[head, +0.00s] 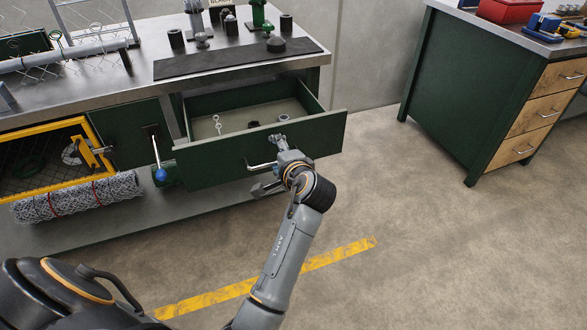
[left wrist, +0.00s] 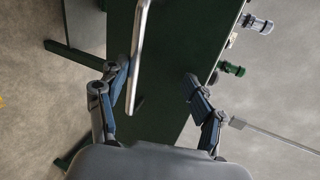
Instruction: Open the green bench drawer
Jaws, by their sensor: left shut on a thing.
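The green bench drawer (head: 225,153) is pulled well out from under the bench top, and its inside shows in the head view. A silver bar handle (head: 256,166) is on its front. The fingers of the gripper (left wrist: 160,92) stand well apart there. My right gripper is in neither view.
Small parts, among them a pale linked piece (head: 217,124), lie in the drawer. A blue-knobbed lever (head: 160,174) stands left of the drawer, beside a yellow-framed mesh door (head: 45,165) and a wire roll (head: 80,197). Another green bench (head: 450,100) stands at right. The floor between is clear.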

